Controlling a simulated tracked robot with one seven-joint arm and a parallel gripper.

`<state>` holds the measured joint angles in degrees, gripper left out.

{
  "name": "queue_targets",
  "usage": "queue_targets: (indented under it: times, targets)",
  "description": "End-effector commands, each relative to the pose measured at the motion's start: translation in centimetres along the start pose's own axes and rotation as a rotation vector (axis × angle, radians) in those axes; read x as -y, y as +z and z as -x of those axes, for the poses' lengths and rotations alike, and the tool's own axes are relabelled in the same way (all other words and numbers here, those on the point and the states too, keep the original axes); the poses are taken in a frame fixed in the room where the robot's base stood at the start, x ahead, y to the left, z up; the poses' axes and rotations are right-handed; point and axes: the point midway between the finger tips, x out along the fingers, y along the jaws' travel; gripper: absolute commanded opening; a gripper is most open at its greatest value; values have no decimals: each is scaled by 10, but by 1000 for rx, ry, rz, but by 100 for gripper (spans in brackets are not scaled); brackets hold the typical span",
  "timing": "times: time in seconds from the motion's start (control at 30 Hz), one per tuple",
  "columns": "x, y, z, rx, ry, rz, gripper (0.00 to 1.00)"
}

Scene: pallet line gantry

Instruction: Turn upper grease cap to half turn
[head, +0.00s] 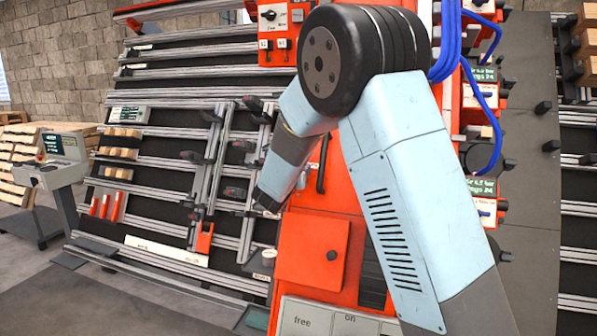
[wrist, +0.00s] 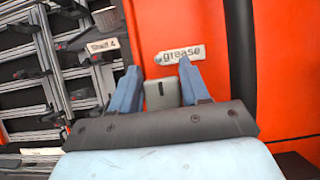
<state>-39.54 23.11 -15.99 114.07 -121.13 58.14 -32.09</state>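My gripper (wrist: 160,64) reaches toward the orange cabinet face in the wrist view, its two blue fingers standing apart. A small grey block (wrist: 162,92) shows between the fingers; I cannot tell whether it is a grease cap or part of my gripper. A white label reading "grease" (wrist: 181,55) is on the orange face just beyond the fingertips. No grease cap can be made out for certain. In the head view my gripper (head: 266,204) is a small dark end in front of the rack, left of the orange cabinet, and its fingers are not clear.
A rack of metal rails (head: 165,150) with clamps stands left of the orange cabinet. A red box with a round knob (head: 312,250) juts out below my forearm. Blue hoses (head: 447,45) hang at upper right.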

Motion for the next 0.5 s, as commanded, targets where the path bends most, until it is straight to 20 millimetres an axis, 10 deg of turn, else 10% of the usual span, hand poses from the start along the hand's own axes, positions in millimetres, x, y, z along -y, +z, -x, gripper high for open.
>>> queue_targets:
  times: [0.3, 0.5]
  targets:
    - [0, 0, 0, 0, 0, 0, 15]
    - [0, 0, 0, 0, -5, -11, 15]
